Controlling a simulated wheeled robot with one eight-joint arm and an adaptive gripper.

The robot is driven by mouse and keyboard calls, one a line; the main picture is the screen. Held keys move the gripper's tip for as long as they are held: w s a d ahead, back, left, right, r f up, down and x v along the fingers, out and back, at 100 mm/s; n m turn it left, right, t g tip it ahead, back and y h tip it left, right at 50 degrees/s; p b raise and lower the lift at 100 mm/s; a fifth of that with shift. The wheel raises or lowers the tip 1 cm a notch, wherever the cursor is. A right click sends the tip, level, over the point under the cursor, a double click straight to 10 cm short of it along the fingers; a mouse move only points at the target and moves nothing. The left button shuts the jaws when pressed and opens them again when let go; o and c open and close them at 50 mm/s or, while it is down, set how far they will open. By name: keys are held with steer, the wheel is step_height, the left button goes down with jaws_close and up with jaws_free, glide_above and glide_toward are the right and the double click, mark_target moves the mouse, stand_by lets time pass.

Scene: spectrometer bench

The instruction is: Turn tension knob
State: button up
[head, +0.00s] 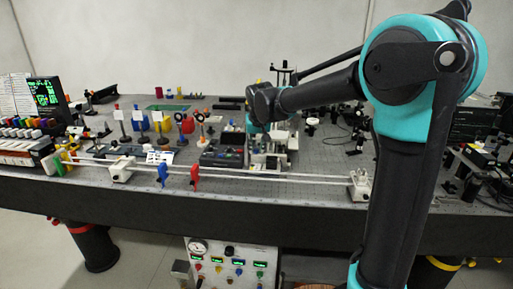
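My arm reaches from the right over the bench, and its wrist ends above the middle of the table. My gripper (262,130) points down there, over a pale instrument (268,160). The fingers are small and merge with the parts behind them, so I cannot see whether they are open or shut, or whether they touch anything. I cannot pick out a tension knob for sure; it may be too small or hidden by my arm or gripper.
The optical bench (330,215) is crowded with mounts. A long rail (250,178) runs along its front, carrying a blue holder (163,174) and a red holder (194,177). A dark box (222,157) stands left of my gripper. A control panel (230,262) is below the front edge.

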jaws_close()
steer(key=shift+d+n, duration=0.1)
steer(key=shift+n, duration=0.2)
steer(key=n, duration=0.1)
steer(key=n+y, duration=0.1)
steer(key=shift+w+d+n+g, duration=0.15)
steer(key=shift+n+g, duration=0.15)
steer(key=shift+n, duration=0.1)
steer(key=n+y, duration=0.1)
steer(key=n, duration=0.2)
steer(key=shift+w+d+n+g, duration=0.1)
steer(key=shift+d+n+g, duration=0.05)
steer(key=shift+n+g, duration=0.25)
steer(key=n+g+y, duration=0.1)
steer(key=n, duration=0.3)
steer(key=shift+w+d, duration=0.1)
steer(key=shift+w, duration=0.1)
steer(key=n+g, duration=0.1)
steer(key=n, duration=0.3)
steer(key=n+g, duration=0.1)
steer(key=shift+w+n+g+y, duration=0.25)
steer(key=shift+n+g+y, duration=0.05)
steer(key=shift+n, duration=0.1)
